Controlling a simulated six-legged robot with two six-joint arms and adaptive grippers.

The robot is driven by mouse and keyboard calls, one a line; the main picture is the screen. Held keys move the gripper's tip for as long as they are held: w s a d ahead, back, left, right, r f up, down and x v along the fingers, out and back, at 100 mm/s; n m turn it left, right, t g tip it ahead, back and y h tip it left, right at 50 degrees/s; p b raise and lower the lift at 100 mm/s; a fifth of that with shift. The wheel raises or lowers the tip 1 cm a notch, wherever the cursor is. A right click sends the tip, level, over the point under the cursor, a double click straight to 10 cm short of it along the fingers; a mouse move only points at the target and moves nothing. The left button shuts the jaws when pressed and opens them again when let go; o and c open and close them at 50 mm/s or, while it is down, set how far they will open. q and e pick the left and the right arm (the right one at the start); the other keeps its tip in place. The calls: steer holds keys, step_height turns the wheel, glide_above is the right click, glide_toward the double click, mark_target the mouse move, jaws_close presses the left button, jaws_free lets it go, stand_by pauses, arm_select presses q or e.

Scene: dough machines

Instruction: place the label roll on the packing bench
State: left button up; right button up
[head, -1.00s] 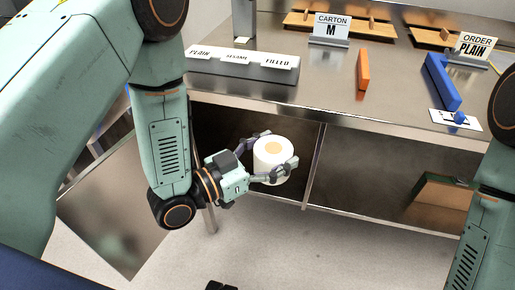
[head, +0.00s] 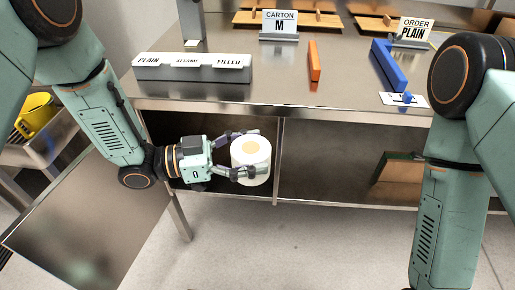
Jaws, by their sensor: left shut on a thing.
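The label roll (head: 251,165) is a white cylinder with a tan core on its top face. My left gripper (head: 254,153) is shut on it, with fingers on both sides of the roll. The roll is held upright, in front of the bench's open underside and lower than the bench top in the picture. The packing bench (head: 270,92) is a steel table with its front edge just above the roll in the picture. My right arm shows at the right, but its gripper is out of view.
On the bench stand a label holder reading PLAIN, SESAME, FILLED (head: 192,68), a CARTON M sign (head: 279,24), an orange block (head: 314,61), a blue bar (head: 387,66) and an ORDER PLAIN sign (head: 414,31). Bare steel lies between the holder and the orange block.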

mark_target(239, 164)
arm_select(q)
steer(key=shift+s+a+m+g, duration=0.1)
steer(key=shift+a+m+g, duration=0.3)
steer(key=shift+g, duration=0.3)
steer(key=shift+s+a+m+g, duration=0.1)
steer(key=shift+a+m+g, duration=0.1)
steer(key=shift+m+g, duration=0.4)
steer(key=shift+f, duration=0.15)
steer(key=shift+s+a+f+n+t, duration=0.2)
steer(key=shift+s+a+f, duration=0.1)
steer(key=shift+f, duration=0.25)
steer(key=shift+s+a+f+n+t, duration=0.2)
steer(key=shift+a+f, duration=0.1)
steer(key=shift+f, duration=0.2)
steer(key=s+a+n+t+y, duration=0.2)
steer(key=a+n+t+y, duration=0.7)
steer(key=t, duration=0.4)
steer(key=shift+a+r+n+t, duration=0.2)
steer(key=shift+a+n+t, duration=0.1)
steer(key=shift+a+n, duration=0.75)
